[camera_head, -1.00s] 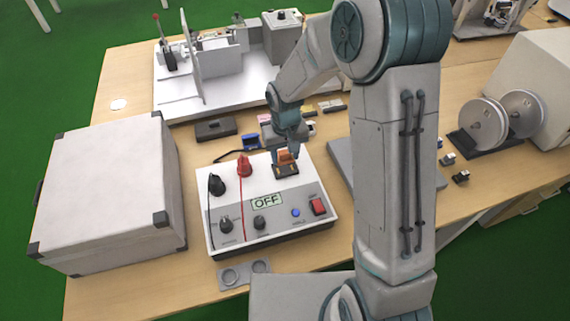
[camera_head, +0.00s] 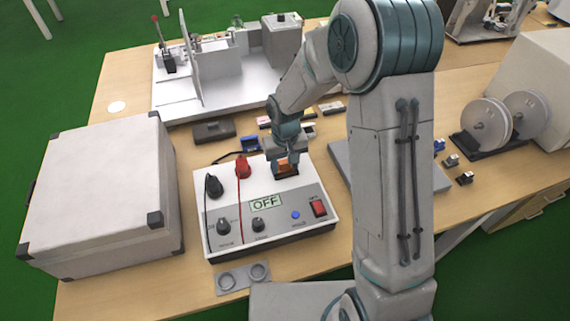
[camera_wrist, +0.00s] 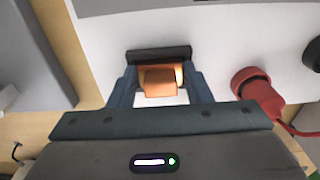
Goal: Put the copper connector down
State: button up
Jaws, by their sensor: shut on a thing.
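The copper connector (camera_wrist: 160,82) shows orange between the two fingers of my gripper (camera_wrist: 160,90) in the wrist view. My gripper is shut on it. In the head view the connector (camera_head: 285,168) is partly hidden by my gripper (camera_head: 286,160). It is at the dark socket (camera_wrist: 158,54) on the top of the white tester box (camera_head: 262,190); I cannot tell how deep it sits in the socket. The box's display reads OFF.
A red plug (camera_head: 243,168) and a black plug (camera_head: 213,186) stand left of my gripper on the box. A grey case (camera_head: 100,195) stands at the left. A grey plate (camera_head: 430,178) lies at the right. Small parts lie behind the box.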

aim_at(285, 163)
jog(key=o, duration=0.9)
jog(key=shift+s+d+f, duration=0.1)
jog(key=shift+s+f, duration=0.25)
jog(key=shift+f, duration=0.3)
jog(key=shift+o, duration=0.4)
notch_tip(285, 163, up, 13)
jog(key=shift+w+f, duration=0.2)
jog(key=shift+w, duration=0.15)
jog(key=s+d+r+m+t, duration=0.1)
jog(key=s+d+r, duration=0.3)
jog(key=s, duration=0.5)
jog(key=s+d+r+m+t, duration=0.1)
jog(key=s+d+r, duration=0.3)
jog(key=s+d, duration=0.5)
jog(key=shift+s+d+m+t, duration=0.25)
jog(key=shift+s+m+t, duration=0.15)
jog(key=shift+s+m, duration=0.2)
jog(key=shift+w+r, duration=0.1)
